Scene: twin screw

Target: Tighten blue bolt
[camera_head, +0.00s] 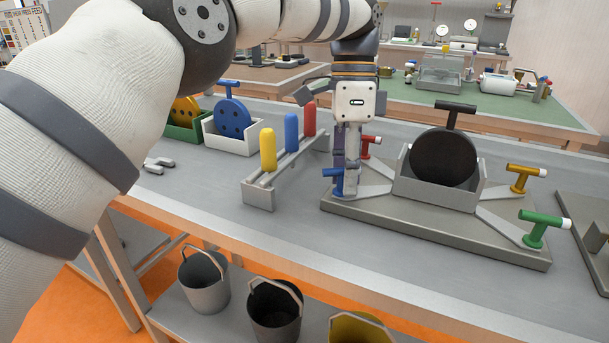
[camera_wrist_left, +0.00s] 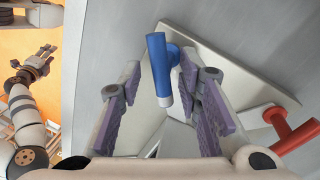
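The blue bolt (camera_head: 337,180) stands at the near-left corner of a grey base plate (camera_head: 420,236). In the left wrist view its blue T-shaped handle (camera_wrist_left: 158,62) has a pale tip and lies between my fingers. My left gripper (camera_head: 345,187) points down over the bolt, with purple pads apart on either side of the handle. In the head view the fingers partly hide the bolt. Whether a pad touches it, I cannot tell. My right gripper (camera_wrist_left: 38,63) shows small at the left of the left wrist view, away from the bolt; its opening is unclear.
Red (camera_head: 370,143), yellow (camera_head: 523,177) and green (camera_head: 541,229) bolts stand at the plate's other corners. A black disc (camera_head: 442,158) sits in a central holder. A rack with yellow, blue and red pegs (camera_head: 291,133) stands close left. Buckets (camera_head: 203,283) are below the table.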

